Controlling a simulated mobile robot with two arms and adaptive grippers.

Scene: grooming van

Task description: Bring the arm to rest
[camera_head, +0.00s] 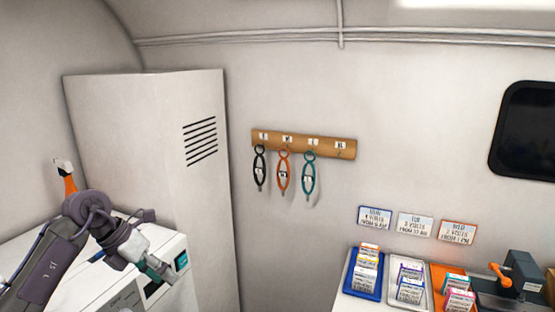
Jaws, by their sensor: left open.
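My left arm comes in from the lower left, bends at a purple-grey joint and points down to the right. My left gripper (160,270) is in front of the white appliance (125,285) at the lower left, close to its small teal-lit panel (181,261). The gripper is open, and I see nothing held in it. It is small in the picture, so I cannot tell whether it touches the appliance. My right gripper is not in view.
A tall white cabinet (150,130) stands behind the arm. A wooden rack (335,148) with black (259,165), orange (284,170) and teal (309,172) loops hangs on the wall. Blue (350,283) and white (394,291) card trays stand lower right. An orange-and-white object (69,184) shows behind the arm.

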